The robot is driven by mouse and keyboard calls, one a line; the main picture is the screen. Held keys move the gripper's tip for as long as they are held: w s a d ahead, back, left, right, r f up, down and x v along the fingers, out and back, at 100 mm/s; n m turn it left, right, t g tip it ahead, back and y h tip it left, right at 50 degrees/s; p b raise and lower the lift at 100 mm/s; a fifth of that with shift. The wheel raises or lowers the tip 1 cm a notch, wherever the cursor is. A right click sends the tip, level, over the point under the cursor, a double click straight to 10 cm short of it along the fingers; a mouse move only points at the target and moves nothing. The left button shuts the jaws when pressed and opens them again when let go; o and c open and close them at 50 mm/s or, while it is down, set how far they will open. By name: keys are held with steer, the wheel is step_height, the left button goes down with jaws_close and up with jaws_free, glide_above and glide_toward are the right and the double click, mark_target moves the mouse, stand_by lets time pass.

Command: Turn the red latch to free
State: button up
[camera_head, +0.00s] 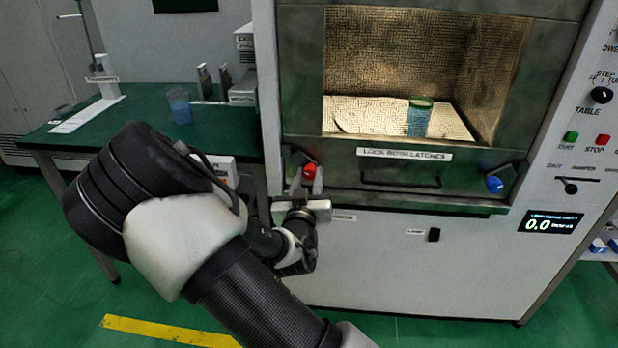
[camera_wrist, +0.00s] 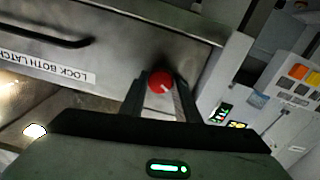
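The red latch (camera_head: 309,171) is a round red knob at the lower left of the microwave generator's front. In the wrist view the red latch (camera_wrist: 161,81) shows a white mark on its face, pointing to the lower right. My gripper (camera_head: 305,178) is at the red latch, with one finger on each side of it. In the wrist view my gripper (camera_wrist: 160,98) has its fingers apart with the knob between their tips. Whether the fingers touch the knob cannot be told. The blue latch (camera_head: 494,184) is at the lower right of the door.
The door has a dark handle (camera_head: 400,180) and a "LOCK BOTH LATCHES" label (camera_head: 404,154). A blue container (camera_head: 419,117) stands inside the chamber. A green table (camera_head: 150,140) with a beaker (camera_head: 179,106) stands left of the machine. Controls and a display (camera_head: 550,223) are at right.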

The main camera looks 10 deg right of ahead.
steer(key=shift+c, duration=1.1)
steer(key=shift+n, duration=0.3)
steer(key=n+p, duration=0.1)
steer(key=n, duration=0.2)
steer(key=shift+r+n, duration=0.1)
steer(key=shift+n, duration=0.3)
steer(key=n+p, duration=0.2)
steer(key=n, duration=0.2)
steer(key=shift+n, duration=0.3)
steer(key=n+p, duration=0.1)
steer(key=n, duration=0.3)
steer(key=shift+n+p, duration=0.5)
steer(key=shift+n, duration=1.9)
